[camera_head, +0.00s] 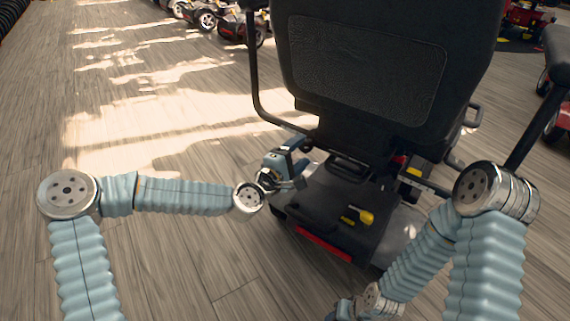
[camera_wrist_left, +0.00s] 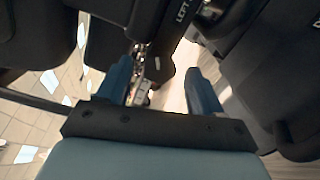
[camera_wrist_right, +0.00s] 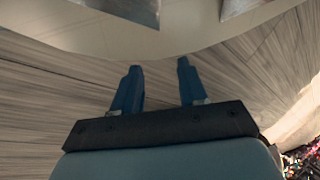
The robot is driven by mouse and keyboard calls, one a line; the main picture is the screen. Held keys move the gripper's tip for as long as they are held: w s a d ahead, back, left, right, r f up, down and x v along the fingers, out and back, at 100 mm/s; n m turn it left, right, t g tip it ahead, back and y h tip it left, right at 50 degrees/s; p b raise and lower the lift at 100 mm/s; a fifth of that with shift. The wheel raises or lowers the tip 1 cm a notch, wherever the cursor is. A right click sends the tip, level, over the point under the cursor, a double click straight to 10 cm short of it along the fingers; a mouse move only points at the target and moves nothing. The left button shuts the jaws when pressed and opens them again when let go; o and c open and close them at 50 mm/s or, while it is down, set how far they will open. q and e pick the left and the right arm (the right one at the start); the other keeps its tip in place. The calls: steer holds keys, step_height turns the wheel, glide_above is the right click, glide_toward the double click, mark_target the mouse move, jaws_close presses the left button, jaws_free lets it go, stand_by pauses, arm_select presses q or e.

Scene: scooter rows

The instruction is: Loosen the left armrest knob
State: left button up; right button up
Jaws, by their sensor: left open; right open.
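A black mobility scooter seat (camera_head: 365,60) faces away from me, with its left armrest (camera_head: 253,75) on the left side. My left gripper (camera_head: 300,165) is open below the seat's left side, near the rear of the scooter. In the left wrist view its open fingers (camera_wrist_left: 158,75) point at a dark bracket (camera_wrist_left: 160,25) with white lettering reading "LEFT". Small metal parts (camera_wrist_left: 140,50) show beside the left finger. I cannot make out the knob clearly. My right gripper is open and empty in the right wrist view (camera_wrist_right: 157,72), over wood floor.
The scooter's rear cover (camera_head: 335,205) carries a yellow lever (camera_head: 362,216) and a red strip (camera_head: 323,244). Other scooters (camera_head: 207,19) stand in a row at the back. The floor (camera_head: 150,120) on the left is clear.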

arm_select(q)
steer(key=p+v, duration=0.1)
steer(key=v, duration=1.1)
steer(key=shift+s+p, duration=0.3)
steer(key=shift+p, duration=0.05)
steer(key=shift+a+f, duration=0.1)
steer(key=s+d+f+m+g+y, duration=0.1)
steer(key=s+d+f+m+g, duration=0.2)
steer(key=f, duration=0.7)
steer(key=s+f+m+g+y, duration=0.1)
steer(key=s+f+m+g, duration=0.35)
steer(key=f, duration=0.55)
steer(key=s+a+f+m+g+y, duration=0.35)
steer(key=s+a+f+g, duration=0.3)
steer(key=s+f, duration=0.45)
step_height(320, 180, up, 14)
steer(key=a+m+p, duration=0.1)
steer(key=p, duration=1.4)
steer(key=shift+s+p, duration=0.35)
steer(key=shift+p, duration=0.05)
